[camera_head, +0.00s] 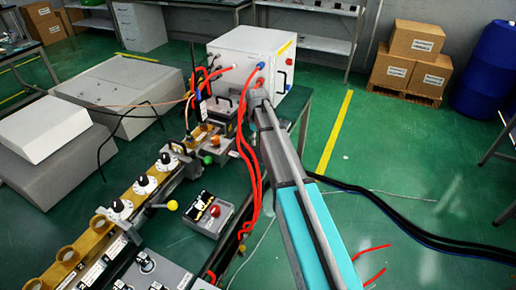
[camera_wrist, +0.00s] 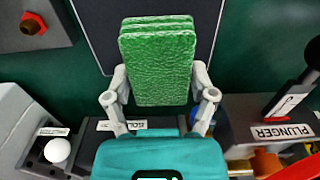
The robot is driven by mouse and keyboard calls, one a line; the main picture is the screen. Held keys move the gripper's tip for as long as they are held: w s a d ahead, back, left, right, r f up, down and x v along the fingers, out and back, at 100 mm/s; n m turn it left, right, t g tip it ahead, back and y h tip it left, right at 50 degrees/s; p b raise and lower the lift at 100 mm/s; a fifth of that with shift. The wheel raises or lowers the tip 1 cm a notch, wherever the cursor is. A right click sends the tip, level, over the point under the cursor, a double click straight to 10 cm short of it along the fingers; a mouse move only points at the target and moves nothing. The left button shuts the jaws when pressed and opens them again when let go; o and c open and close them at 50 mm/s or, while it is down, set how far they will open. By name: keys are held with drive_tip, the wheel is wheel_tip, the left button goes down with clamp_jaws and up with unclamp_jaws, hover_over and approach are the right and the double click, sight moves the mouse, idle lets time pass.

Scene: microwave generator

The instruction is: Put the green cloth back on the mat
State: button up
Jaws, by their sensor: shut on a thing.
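The green cloth (camera_wrist: 157,68) is a folded, textured block in the wrist view. My gripper (camera_wrist: 160,84) is shut on it, with one grey finger at each side. A dark panel with a thin light outline (camera_wrist: 92,22), which looks like the mat, lies behind and beyond the cloth. The cloth covers much of it, and I cannot tell the gap between them. In the head view my arm reaches out towards the white box, with its end (camera_head: 258,98) in front of it. The cloth cannot be made out there.
The white generator box (camera_head: 252,65) with red hoses stands beyond my arm. A bench with brass fittings and knobs (camera_head: 120,207) runs along the left. In the wrist view, a white ball knob (camera_wrist: 57,150) and a plunger label (camera_wrist: 282,133) lie on either side of my gripper.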

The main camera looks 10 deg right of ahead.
sight(258, 149)
drive_tip(key=shift+f, duration=0.1)
idle(0.3)
drive_tip(key=shift+w+d+f+b, duration=0.2)
drive_tip(key=shift+w+f+b, duration=0.3)
drive_tip(key=shift+f+b, duration=1.5)
drive_tip(key=shift+b, duration=0.05)
drive_tip(key=shift+f, duration=0.15)
drive_tip(key=o, duration=0.9)
drive_tip(key=shift+r, duration=0.2)
wheel_tip(258, 149, up, 12)
drive_tip(key=p, duration=1.2)
